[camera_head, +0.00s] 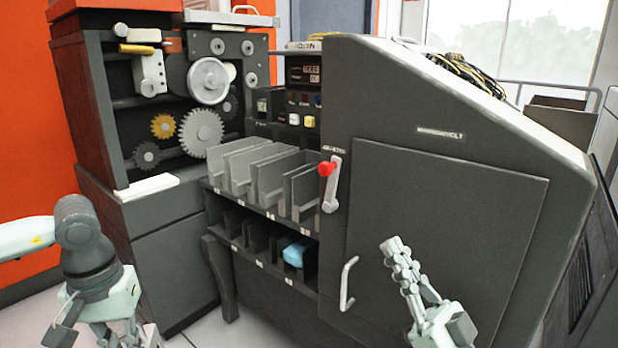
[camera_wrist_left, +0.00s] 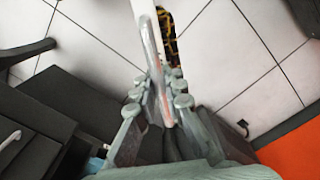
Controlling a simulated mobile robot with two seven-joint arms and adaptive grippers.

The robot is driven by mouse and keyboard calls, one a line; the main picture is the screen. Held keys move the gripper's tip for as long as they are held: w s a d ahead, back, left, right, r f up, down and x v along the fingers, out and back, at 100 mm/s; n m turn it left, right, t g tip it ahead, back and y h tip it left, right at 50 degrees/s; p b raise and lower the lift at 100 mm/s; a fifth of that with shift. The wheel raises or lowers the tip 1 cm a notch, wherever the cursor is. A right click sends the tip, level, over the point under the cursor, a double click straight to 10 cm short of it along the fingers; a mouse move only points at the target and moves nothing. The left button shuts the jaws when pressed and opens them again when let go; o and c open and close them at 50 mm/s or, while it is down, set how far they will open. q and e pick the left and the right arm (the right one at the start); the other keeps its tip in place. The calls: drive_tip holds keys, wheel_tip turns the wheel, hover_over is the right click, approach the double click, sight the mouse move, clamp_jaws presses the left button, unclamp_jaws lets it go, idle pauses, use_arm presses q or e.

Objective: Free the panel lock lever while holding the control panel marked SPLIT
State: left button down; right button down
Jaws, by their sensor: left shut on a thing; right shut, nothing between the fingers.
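The lever with a red knob (camera_head: 327,168) is on the machine front, just left of the large grey door, with its pale arm running down to the lower end. I cannot tell whether this is the panel lock lever. My right gripper (camera_head: 394,246) is shut and empty in front of the door, to the right of and below the lever, apart from it. My left gripper (camera_wrist_left: 158,90) is shut on a pale looped bar (camera_wrist_left: 148,40). A black and yellow patterned part shows behind the bar. I can read no SPLIT marking, so I cannot confirm the bar is the control panel's.
The grey machine (camera_head: 430,110) fills the middle and right. Its door has a pale handle (camera_head: 347,283). Card bins (camera_head: 262,172) stand left of the lever, and a blue item (camera_head: 295,252) lies in a lower bin. A gear unit (camera_head: 200,130) stands further left.

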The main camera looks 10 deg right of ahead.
sight(363, 194)
use_arm(q)
drive_tip(key=shift+w+r, duration=0.2)
drive_tip(key=shift+w, duration=0.4)
drive_tip(key=shift+r+p, duration=0.6)
drive_tip(key=shift+r, duration=0.05)
use_arm(e)
drive_tip(key=shift+w+a+f+x, duration=0.15)
drive_tip(key=shift+w+f+x, duration=0.2)
drive_tip(key=shift+x, duration=1.9)
drive_tip(key=shift+w+a+f+x, duration=0.1)
drive_tip(key=shift+w+f+x, duration=0.25)
drive_tip(key=shift+x, duration=1.95)
drive_tip(key=shift+w+a+f+x, duration=0.15)
drive_tip(key=shift+w+f+x, duration=0.15)
drive_tip(key=shift+x, duration=1.95)
